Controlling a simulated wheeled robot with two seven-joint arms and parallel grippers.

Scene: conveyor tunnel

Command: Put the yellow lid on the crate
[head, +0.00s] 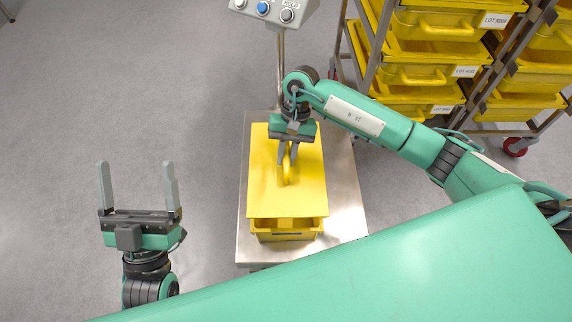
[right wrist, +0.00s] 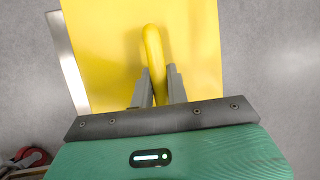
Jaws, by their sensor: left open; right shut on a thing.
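The yellow lid (head: 299,190) is a flat rectangle with a raised loop handle (head: 287,168). It is over the yellow crate (head: 286,235), whose near end shows below the lid's near edge. I cannot tell whether the lid touches the crate. My right gripper (head: 288,158) is shut on the lid's handle. In the right wrist view the fingers (right wrist: 159,88) grip the handle (right wrist: 152,50) over the lid (right wrist: 100,45). My left gripper (head: 138,185) is open and empty, over the floor left of the table.
The crate stands on a steel table (head: 345,215). A control box with buttons (head: 265,10) stands on a post behind it. A rack with several yellow crates (head: 415,75) is at the back right. The floor (head: 110,80) on the left is clear.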

